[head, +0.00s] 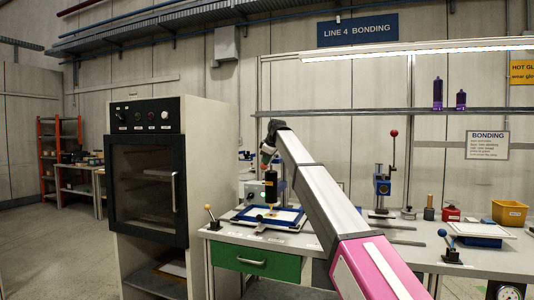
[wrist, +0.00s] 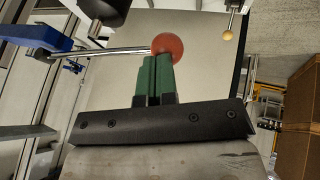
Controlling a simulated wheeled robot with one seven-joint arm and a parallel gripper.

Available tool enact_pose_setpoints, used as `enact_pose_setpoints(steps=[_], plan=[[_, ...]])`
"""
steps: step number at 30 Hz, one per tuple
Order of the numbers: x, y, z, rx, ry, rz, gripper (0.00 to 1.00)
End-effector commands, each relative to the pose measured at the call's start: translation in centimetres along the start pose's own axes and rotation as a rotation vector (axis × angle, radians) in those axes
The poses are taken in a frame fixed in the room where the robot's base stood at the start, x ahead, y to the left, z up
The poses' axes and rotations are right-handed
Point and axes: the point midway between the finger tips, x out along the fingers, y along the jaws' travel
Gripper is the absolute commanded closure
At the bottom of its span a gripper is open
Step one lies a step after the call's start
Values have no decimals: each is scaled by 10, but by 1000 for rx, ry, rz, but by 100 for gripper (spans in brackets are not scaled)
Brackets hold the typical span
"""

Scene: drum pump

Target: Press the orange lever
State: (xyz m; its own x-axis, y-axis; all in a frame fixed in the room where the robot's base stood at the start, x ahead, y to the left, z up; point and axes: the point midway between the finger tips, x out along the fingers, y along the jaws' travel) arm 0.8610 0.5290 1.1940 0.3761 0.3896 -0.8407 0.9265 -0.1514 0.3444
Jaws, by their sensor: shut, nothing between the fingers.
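The lever with an orange-yellow ball knob (head: 210,208) stands at the left end of the bench in the head view, beside the oven. It appears that the same orange-yellow knob (wrist: 228,35) shows at the top right of the wrist view, on a thin rod. My gripper (wrist: 156,60) has its green fingers closed together and empty. A red ball knob (wrist: 168,46) on a metal rod shows right at the fingertips; I cannot tell whether they touch. The orange-yellow knob is clearly apart from the fingers. In the head view my arm mostly hides the gripper.
A black cylinder (head: 270,187) stands over a blue-framed tray (head: 289,218) near my arm. The tall oven (head: 146,170) is left of the bench. A blue press (head: 382,185) with a red knob and a blue-knobbed lever (head: 442,233) are to the right.

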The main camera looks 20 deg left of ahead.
Motion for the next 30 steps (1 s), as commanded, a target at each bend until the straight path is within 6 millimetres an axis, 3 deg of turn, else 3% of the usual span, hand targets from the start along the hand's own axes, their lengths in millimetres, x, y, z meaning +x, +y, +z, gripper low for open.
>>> enact_pose_setpoints(steps=[12, 25, 30], plan=[[21, -7, 10, 2, -3, -8, 100], [25, -10, 13, 3, -9, -15, 100], [18, -6, 10, 4, -9, -13, 100]])
